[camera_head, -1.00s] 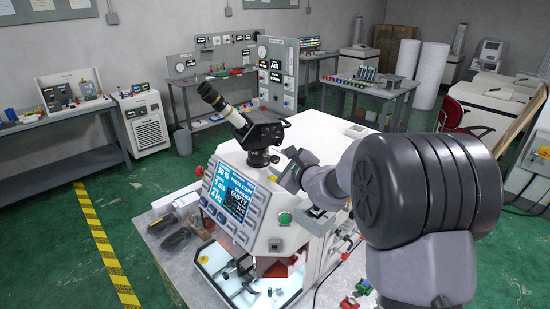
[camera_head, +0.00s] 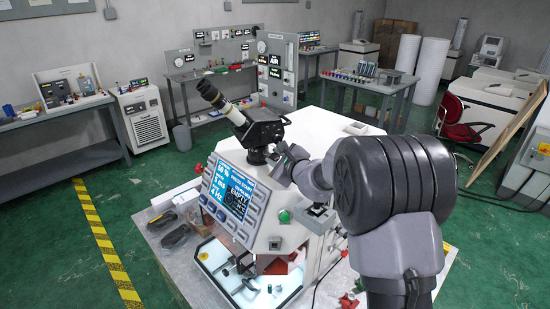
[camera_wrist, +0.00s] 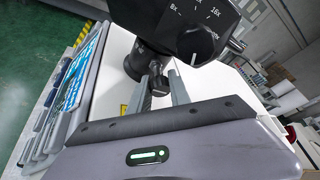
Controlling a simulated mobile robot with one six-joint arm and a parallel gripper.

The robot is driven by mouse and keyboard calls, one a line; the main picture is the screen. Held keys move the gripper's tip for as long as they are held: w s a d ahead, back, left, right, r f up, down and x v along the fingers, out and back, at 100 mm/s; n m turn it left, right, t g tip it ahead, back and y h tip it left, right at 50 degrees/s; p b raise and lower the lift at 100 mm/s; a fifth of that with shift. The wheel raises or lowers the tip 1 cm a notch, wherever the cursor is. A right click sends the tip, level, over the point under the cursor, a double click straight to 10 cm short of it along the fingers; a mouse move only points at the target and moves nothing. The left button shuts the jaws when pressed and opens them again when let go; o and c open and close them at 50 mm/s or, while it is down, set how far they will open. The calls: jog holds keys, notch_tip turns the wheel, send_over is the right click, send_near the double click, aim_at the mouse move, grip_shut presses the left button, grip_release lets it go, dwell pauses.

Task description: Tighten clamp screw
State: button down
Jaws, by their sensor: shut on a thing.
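The clamp screw (camera_wrist: 158,86) is a small dark knob at the black collar below the microscope head, seen in the wrist view. My gripper (camera_wrist: 163,80) has its two grey fingers on either side of the screw and is shut on it. In the head view my gripper (camera_head: 277,158) is at the microscope's neck, on its right side. The microscope (camera_head: 259,130) has a black head and a pale, tilted eyepiece tube, on top of the white machine (camera_head: 330,135). The screw is too small to make out in the head view.
The microscope's magnification dial (camera_wrist: 195,44) is just above my fingers. A blue display (camera_head: 233,190) and buttons are on the machine's sloped front. Workbenches (camera_head: 60,125) and a red chair (camera_head: 462,118) stand farther off. Green floor is open at the left.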

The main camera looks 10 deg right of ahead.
jog(key=shift+r+p, duration=0.15)
jog(key=shift+p, duration=0.25)
jog(key=m+p, duration=0.1)
jog(key=p, duration=0.2)
jog(key=shift+r+g+p, duration=0.25)
jog(key=shift+g+p, duration=0.05)
jog(key=shift+g, duration=0.1)
jog(key=m+g+y+p, duration=0.1)
jog(key=m+p, duration=0.1)
jog(key=p, duration=0.3)
jog(key=m+g+y+p, duration=0.1)
jog(key=m+p, duration=0.1)
jog(key=p, duration=0.2)
jog(key=shift+f+y+p, duration=0.15)
jog(key=shift+y+p, duration=0.15)
jog(key=shift+y, duration=0.1)
jog(key=shift+f+m+g+y+p, duration=0.15)
jog(key=shift+m+g+y+p, duration=0.4)
jog(key=shift+m+p, duration=0.4)
jog(key=shift+p, duration=0.3)
jog(key=c, duration=1.2)
grip_release()
jog(key=shift+s, duration=0.1)
